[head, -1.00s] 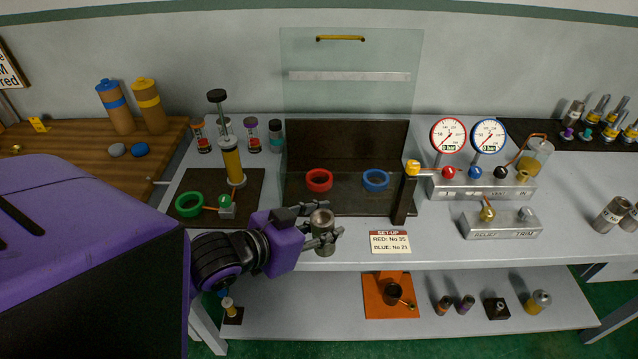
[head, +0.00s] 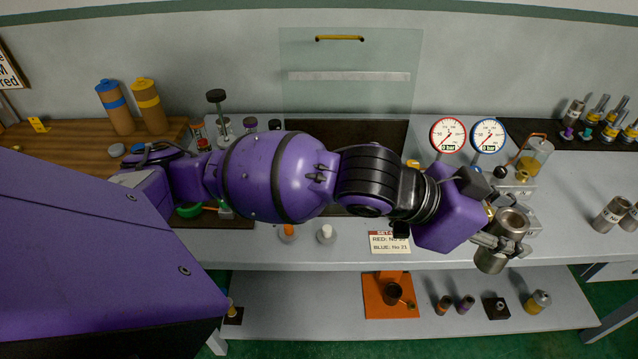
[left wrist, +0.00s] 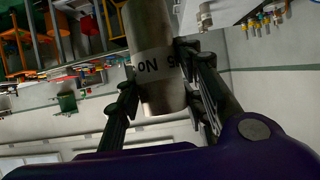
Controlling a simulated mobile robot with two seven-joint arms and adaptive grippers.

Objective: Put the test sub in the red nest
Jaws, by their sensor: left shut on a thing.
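The test sub (head: 490,262) is a grey metal cylinder with an open top, held tilted in my left gripper (head: 497,243) in front of the bench's right part. In the left wrist view, the sub (left wrist: 152,40) sits between the two dark fingers of my left gripper (left wrist: 162,88). Its pale label reads "NO" with a partly hidden number. The red nest is hidden behind my left arm in the head view. My right gripper is not in view.
A set-up card (head: 389,243) lies at the bench's front edge, partly covered by my arm. A clear screen (head: 350,95) stands at the back. An orange tray (head: 376,304) is on the lower shelf.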

